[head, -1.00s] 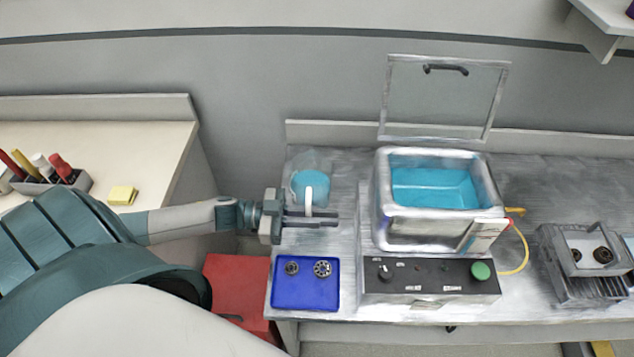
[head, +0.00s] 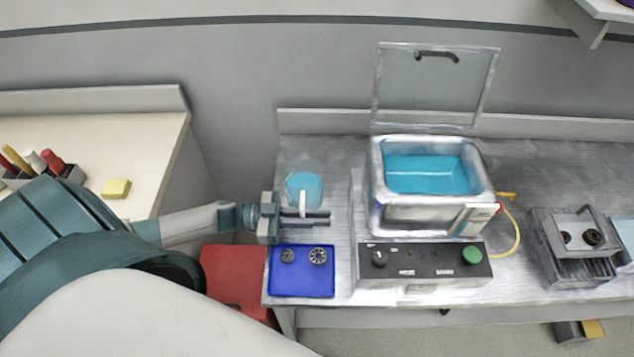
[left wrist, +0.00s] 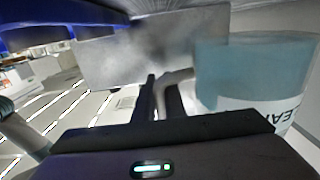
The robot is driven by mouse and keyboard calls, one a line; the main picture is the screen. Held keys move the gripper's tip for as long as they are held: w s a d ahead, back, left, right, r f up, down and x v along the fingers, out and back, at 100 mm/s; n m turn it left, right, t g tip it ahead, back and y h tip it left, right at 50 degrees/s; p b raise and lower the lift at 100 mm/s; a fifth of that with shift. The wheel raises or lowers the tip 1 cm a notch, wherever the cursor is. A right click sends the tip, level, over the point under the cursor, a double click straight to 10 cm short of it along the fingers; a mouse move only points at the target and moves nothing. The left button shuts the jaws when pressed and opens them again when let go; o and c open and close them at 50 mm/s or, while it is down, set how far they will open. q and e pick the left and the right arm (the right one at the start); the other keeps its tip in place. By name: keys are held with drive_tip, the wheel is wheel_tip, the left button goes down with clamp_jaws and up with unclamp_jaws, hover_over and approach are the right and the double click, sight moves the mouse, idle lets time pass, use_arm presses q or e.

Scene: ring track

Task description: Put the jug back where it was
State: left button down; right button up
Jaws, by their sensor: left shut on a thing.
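The jug (head: 304,188) is clear and holds blue liquid. In the head view it is over the left end of the metal bench, behind the blue tray. I cannot tell whether its base touches the bench. My left gripper (head: 305,217) is shut on its pale handle (head: 302,203). In the left wrist view the jug (left wrist: 255,75) fills the right side, with a partly visible white label, and its handle (left wrist: 177,80) runs to the fingers (left wrist: 160,98). My right gripper is not in view.
The blue tray (head: 302,291) with two round metal parts is just in front of the gripper. The open-lidded bath (head: 412,217) with blue liquid stands right of the jug. A basket with parts (head: 567,270) is farther right. A red box (head: 230,285) is below left.

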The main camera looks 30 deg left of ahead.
use_arm(q)
drive_tip(key=shift+f, duration=0.15)
drive_tip(key=shift+f, duration=1.8)
drive_tip(key=shift+f, duration=0.1)
drive_tip(key=c, duration=1.8)
unclamp_jaws()
drive_tip(key=shift+f, duration=0.1)
drive_tip(key=shift+s, duration=0.1)
